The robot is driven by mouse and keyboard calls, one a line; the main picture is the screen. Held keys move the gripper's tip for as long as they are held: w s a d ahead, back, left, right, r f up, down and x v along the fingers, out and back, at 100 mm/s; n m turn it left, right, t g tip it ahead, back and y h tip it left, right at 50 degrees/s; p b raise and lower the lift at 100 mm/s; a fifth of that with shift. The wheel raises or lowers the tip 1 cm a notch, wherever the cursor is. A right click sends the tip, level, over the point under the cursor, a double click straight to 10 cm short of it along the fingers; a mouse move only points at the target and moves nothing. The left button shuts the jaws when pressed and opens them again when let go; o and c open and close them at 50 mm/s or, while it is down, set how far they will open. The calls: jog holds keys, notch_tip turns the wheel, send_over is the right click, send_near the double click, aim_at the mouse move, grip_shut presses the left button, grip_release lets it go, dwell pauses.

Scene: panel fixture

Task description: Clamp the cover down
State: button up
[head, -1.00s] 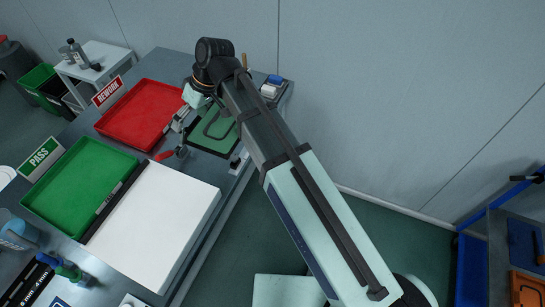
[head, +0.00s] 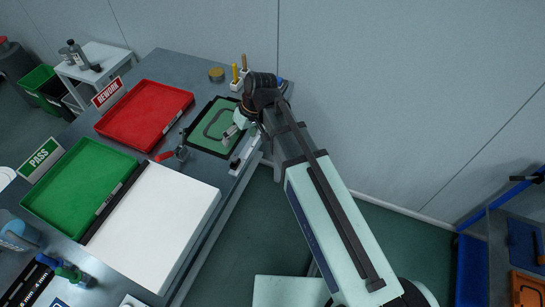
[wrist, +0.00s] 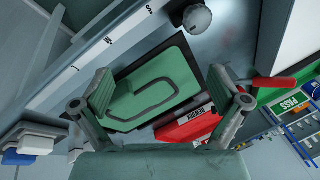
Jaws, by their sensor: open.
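The green plate (head: 207,136), which looks like the cover, lies flat with a dark looped line on it and a black border around it. It also shows between my fingers in the wrist view (wrist: 160,75). A metal clamp (head: 182,151) with a red handle (head: 164,156) stands at the plate's left edge in the head view; the handle points left. In the wrist view the red handle (wrist: 274,82) is right of my fingers, and the clamp body is partly hidden. My gripper (wrist: 160,82) is open and empty above the plate, near its right side in the head view (head: 231,131).
A red tray (head: 146,115), green tray (head: 80,187) and white block (head: 155,225) lie to the left. Upright yellow-tipped items (head: 235,73) and a round tin (head: 216,75) stand behind.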

jog(key=d+f+m+h, duration=0.1)
jog(key=d+f+m, duration=0.2)
jog(key=d+f, duration=0.6)
jog(key=shift+s+d+f, duration=0.25)
jog(key=shift+d, duration=0.6)
